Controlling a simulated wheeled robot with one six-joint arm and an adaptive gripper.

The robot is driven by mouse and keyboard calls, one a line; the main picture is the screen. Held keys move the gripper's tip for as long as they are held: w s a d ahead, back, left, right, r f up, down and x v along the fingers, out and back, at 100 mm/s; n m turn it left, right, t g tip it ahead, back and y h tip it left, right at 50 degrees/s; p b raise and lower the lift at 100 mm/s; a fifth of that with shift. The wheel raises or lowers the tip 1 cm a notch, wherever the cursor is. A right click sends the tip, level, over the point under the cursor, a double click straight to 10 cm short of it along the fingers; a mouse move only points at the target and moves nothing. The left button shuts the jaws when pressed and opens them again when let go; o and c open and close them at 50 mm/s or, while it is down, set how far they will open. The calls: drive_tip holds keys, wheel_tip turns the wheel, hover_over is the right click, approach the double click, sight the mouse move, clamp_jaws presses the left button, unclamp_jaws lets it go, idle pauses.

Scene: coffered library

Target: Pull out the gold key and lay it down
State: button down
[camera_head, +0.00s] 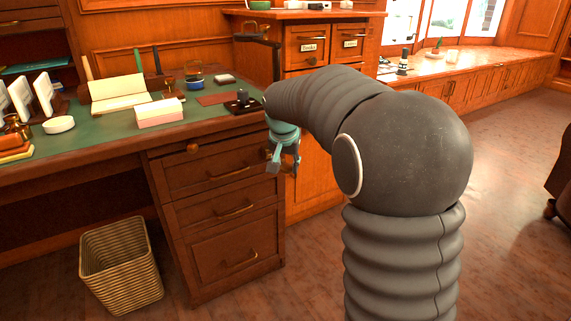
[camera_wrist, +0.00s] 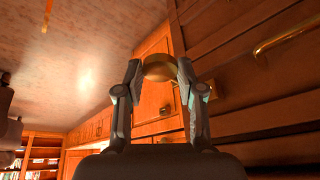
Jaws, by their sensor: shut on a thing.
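The gold key shows in the wrist view as a round golden head (camera_wrist: 158,68) between the fingertips. My gripper (camera_wrist: 160,72) is shut on this head, with one finger on each side. A small brass fitting (camera_wrist: 213,88) sits on the wood just right of the fingers. In the head view my gripper (camera_head: 284,162) hangs at the desk's right front corner, beside the drawers; the key itself cannot be made out there.
The green desk top (camera_head: 115,121) holds a pink-and-white block (camera_head: 160,113), an open book (camera_head: 118,92) and a dark stand (camera_head: 242,104). A wicker basket (camera_head: 120,266) stands on the floor. A wooden cabinet (camera_head: 310,150) is behind my gripper. The floor at right is mostly clear.

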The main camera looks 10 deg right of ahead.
drive_tip(key=shift+s+d+r+p, duration=0.25)
drive_tip(key=shift+s+r, duration=0.45)
drive_tip(key=shift+s, duration=0.05)
drive_tip(key=shift+s+d+r+p, duration=0.2)
drive_tip(key=shift+s+r, duration=0.45)
drive_tip(key=shift+s, duration=0.05)
